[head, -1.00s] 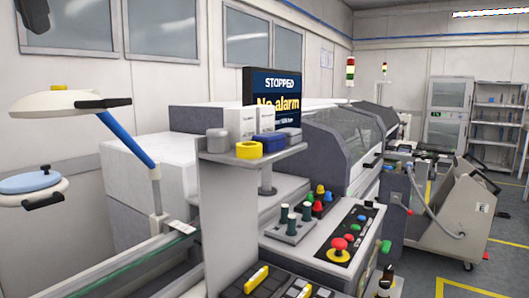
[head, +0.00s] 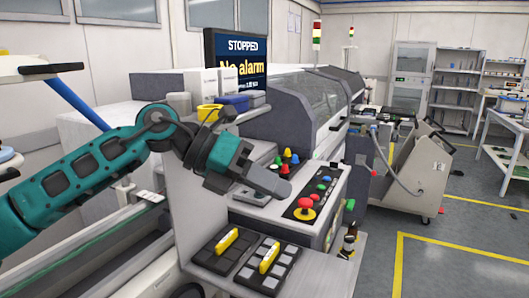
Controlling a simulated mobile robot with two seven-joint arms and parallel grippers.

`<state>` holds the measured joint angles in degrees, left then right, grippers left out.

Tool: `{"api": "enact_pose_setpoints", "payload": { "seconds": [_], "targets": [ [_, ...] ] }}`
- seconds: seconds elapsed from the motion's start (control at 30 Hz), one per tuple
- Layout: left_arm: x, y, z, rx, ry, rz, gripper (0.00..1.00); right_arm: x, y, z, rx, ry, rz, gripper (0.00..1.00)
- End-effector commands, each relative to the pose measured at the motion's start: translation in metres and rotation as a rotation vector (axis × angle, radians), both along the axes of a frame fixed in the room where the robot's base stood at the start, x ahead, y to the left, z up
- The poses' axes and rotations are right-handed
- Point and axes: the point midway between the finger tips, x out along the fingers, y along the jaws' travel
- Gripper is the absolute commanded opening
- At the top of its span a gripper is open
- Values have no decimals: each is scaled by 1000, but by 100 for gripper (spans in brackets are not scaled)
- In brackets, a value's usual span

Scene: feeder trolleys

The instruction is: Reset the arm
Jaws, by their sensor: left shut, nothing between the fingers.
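My left arm comes in from the left in the head view, teal with dark joints, and reaches across the front of the machine. Its gripper (head: 266,182) is shut and empty, held in the air in front of the control panel (head: 318,203). It hides part of the small shelf and the panel's left side. My right gripper is not in view.
Below the gripper, two dark trays (head: 217,256) with yellow handles lie on a grey ledge. A red stop button (head: 305,204) is on the panel. A monitor (head: 240,58) reads "STOPPED". A feeder trolley (head: 412,172) stands right, with clear floor (head: 450,255) before it.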

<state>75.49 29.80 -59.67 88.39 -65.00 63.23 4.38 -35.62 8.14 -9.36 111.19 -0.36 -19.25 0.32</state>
Motion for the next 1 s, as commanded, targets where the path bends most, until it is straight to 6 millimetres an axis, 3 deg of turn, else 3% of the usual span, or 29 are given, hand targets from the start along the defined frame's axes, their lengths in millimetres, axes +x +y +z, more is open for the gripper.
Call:
{"api": "enact_pose_setpoints", "payload": {
  "seconds": [0.1,0.27,0.43,0.57,0.67,0.8,0.9,1.0],
  "targets": [
    [-16,-23,-13,-212,156,4,0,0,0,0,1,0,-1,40],
    [-26,-37,-21,-504,388,71,0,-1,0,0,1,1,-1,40],
    [-20,-28,-37,-798,659,224,0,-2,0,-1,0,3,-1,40],
    [-9,-8,-64,-997,873,390,0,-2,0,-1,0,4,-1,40],
    [-2,15,-96,-1131,1040,543,0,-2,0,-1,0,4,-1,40],
    [-1,52,-156,-1286,1268,797,0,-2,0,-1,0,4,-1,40],
    [-11,81,-208,-1371,1425,1001,0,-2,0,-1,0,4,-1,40],
    [-34,111,-264,-1434,1578,1222,0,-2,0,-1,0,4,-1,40]
  ]
}}
